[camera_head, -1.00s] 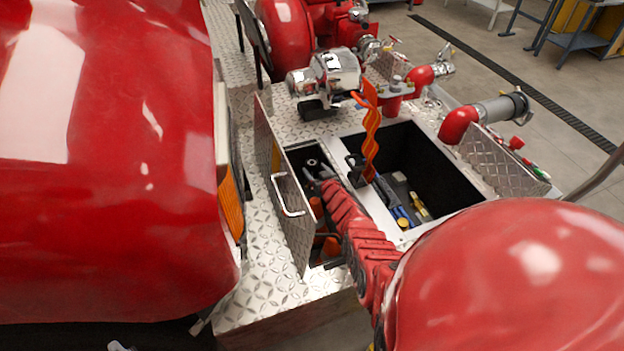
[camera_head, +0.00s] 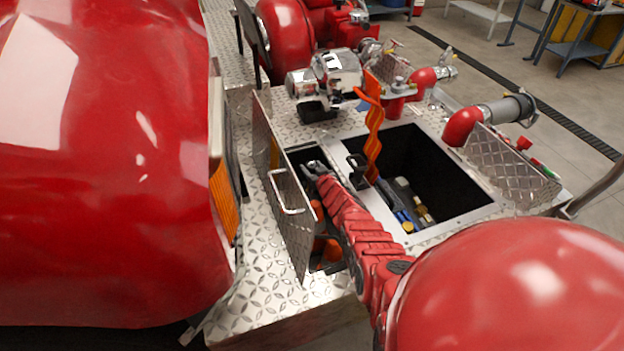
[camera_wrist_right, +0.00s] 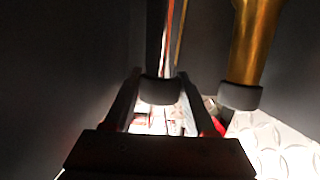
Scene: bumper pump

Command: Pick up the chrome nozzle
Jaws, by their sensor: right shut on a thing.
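The chrome nozzle (camera_wrist_right: 157,45) shows in the right wrist view as a dark, mirror-like shaft with a grey ring at its end. It stands between the two fingers of my right gripper (camera_wrist_right: 158,105), which is shut on it. In the head view my right gripper (camera_head: 314,170) is down in the narrow open compartment, near its far end. I cannot clearly make out the nozzle there. A brass-coloured nozzle (camera_wrist_right: 253,45) with a similar grey ring is just right of the gripper in the wrist view, apart from it. My left gripper is out of view.
An upright diamond-plate lid (camera_head: 283,195) with a handle borders the compartment on the left. A wider open bin (camera_head: 440,185) holding several tools is to the right. An orange zigzag strap (camera_head: 374,130) rises between them. Orange objects (camera_head: 322,245) lie in the compartment's near part.

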